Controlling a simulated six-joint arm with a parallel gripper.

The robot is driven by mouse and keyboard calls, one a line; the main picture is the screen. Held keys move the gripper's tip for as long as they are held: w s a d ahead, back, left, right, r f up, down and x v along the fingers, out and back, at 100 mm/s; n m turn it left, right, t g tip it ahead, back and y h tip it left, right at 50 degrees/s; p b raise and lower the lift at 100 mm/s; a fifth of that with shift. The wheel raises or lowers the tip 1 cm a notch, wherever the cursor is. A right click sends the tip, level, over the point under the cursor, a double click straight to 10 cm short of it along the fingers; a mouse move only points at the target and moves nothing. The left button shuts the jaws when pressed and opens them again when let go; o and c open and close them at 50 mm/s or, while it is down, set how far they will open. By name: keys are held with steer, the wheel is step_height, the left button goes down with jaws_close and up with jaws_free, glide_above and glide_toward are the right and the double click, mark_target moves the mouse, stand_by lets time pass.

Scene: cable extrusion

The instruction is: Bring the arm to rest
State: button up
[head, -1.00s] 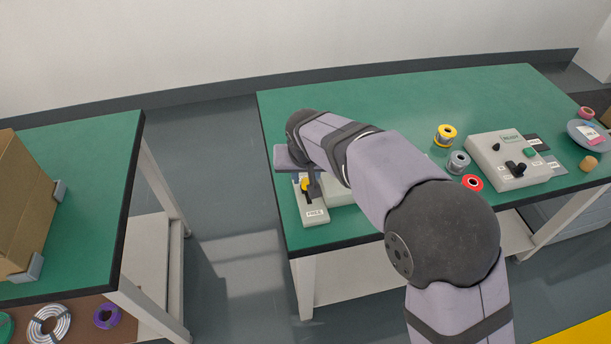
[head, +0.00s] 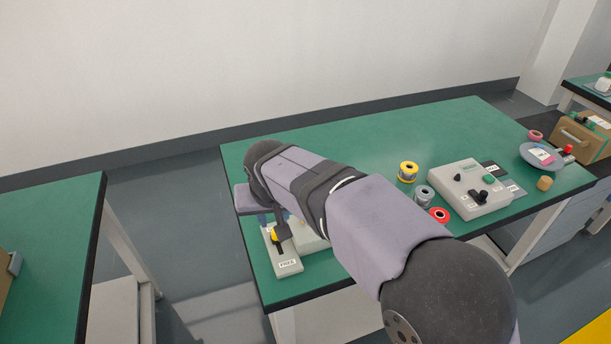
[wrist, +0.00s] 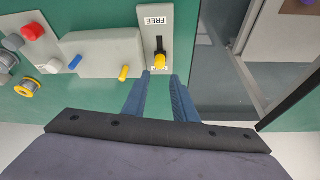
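A light grey switch plate labelled FREE (head: 289,267) lies at the left front of the green table. It carries a lever with a yellow and black handle (head: 281,233), which also shows in the wrist view (wrist: 159,57). My gripper (wrist: 162,75) has its two blue fingers apart, with a clear gap and nothing visible between them. The fingertips are close to the lever handle; I cannot tell whether they touch it. In the head view my wrist and arm hide part of the plate and the unit beside it.
The green table (head: 330,140) is clear toward the back. Yellow (head: 408,172), grey (head: 424,196) and red (head: 439,215) spools stand right of my arm, near a control box (head: 470,190). A grey unit with small knobs (wrist: 100,52) adjoins the plate. Another green table (head: 50,240) stands left, across a gap.

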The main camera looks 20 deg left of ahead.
steer(key=w+d+f+m+g+h, duration=0.1)
steer(key=w+d+f, duration=0.1)
steer(key=d, duration=0.9)
steer(key=w+d+f+m+h, duration=0.1)
steer(key=w+d+f+m, duration=0.1)
steer(key=d, duration=0.9)
steer(key=s+d+f+m+g, duration=0.1)
steer(key=s+d+f+m, duration=0.15)
steer(key=s+d, duration=0.65)
steer(key=s+d+f+m+g, duration=0.1)
steer(key=s+d+f+g, duration=0.3)
steer(key=d, duration=0.8)
step_height(320, 180, up, 14)
steer(key=s+t+p, duration=0.2)
steer(key=p, duration=1.2)
steer(key=shift+s+d+r+h, duration=0.15)
steer(key=shift+d+h, duration=0.05)
steer(key=shift+h, duration=0.1)
